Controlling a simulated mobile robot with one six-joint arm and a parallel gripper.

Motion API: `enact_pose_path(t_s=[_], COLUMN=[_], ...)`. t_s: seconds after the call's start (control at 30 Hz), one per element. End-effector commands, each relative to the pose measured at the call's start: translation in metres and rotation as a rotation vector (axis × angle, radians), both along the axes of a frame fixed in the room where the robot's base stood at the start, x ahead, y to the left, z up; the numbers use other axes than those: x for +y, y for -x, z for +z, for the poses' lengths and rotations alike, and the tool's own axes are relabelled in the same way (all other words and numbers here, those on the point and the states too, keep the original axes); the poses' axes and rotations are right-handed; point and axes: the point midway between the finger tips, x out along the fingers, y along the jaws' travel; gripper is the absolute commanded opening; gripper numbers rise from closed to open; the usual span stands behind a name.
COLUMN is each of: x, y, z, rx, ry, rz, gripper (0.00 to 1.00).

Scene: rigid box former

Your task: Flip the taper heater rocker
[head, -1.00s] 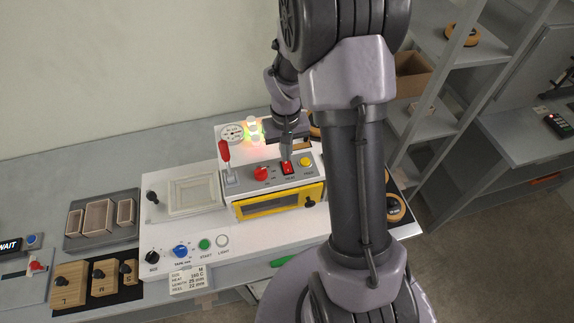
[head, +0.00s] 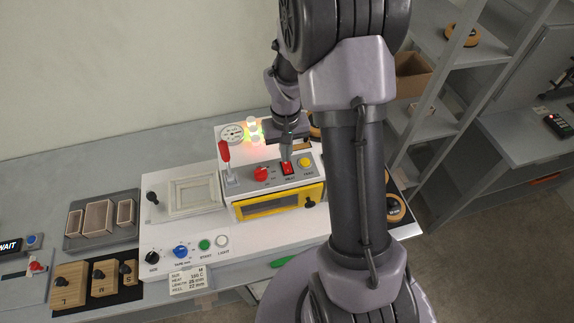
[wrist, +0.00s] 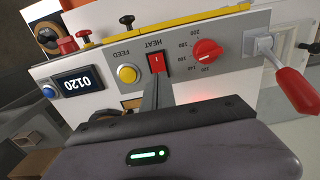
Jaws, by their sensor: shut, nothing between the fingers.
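The heater rocker (wrist: 156,65) is a red switch with a white mark, labelled HEAT, on the grey panel. It also shows red in the head view (head: 288,169), between the red knob and the yellow button. My gripper (wrist: 154,86) is shut and empty. Its fingertips are at the rocker's edge in the wrist view, and just above it in the head view (head: 287,158). I cannot tell whether they touch it. Part of the rocker's edge is hidden behind the fingertips.
A yellow FEED button (wrist: 128,74) and a red temperature dial (wrist: 208,51) flank the rocker closely. A red-handled lever (wrist: 296,90) sticks out beyond the dial. A display (wrist: 79,83) reads 0120. A lit lamp stack (head: 253,131) stands behind the panel.

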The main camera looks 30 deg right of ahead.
Motion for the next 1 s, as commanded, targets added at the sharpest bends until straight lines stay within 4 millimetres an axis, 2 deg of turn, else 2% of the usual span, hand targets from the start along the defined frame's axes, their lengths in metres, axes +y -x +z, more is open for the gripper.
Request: enact_pose_path(t_s=[1.0], x=[0.0000], y=[0.0000], z=[-0.0080], rx=[0.000], ry=[0.000], rz=[0.000], gripper=[0.00])
